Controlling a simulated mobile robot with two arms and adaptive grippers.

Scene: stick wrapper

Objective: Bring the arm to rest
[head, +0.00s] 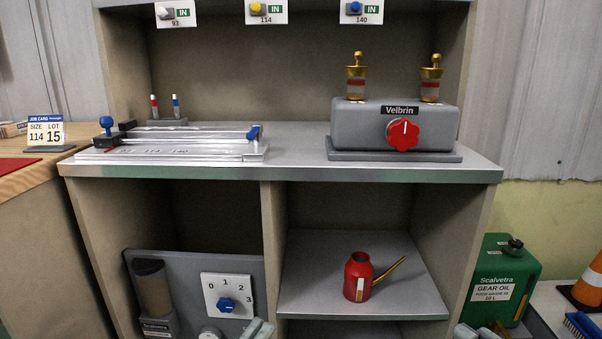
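Only the tips of my grippers show, at the bottom edge of the head view. My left gripper (258,329) shows two pale grey fingertips in front of the lower left compartment, with a small gap between them. My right gripper (476,332) shows two pale fingertips apart, to the right of the shelf unit and in front of the green gear oil can (503,281). Nothing shows between the fingertips of either gripper. The arms and the rest of both grippers are out of the picture.
The grey worktop (300,166) carries a metal sizing jig (185,145) and a Velbrin unit (395,125) with a red knob. Below stand a dial panel (228,296) and a red oiler (358,277). A job card (45,132) stands left; an orange cone (590,285) is right.

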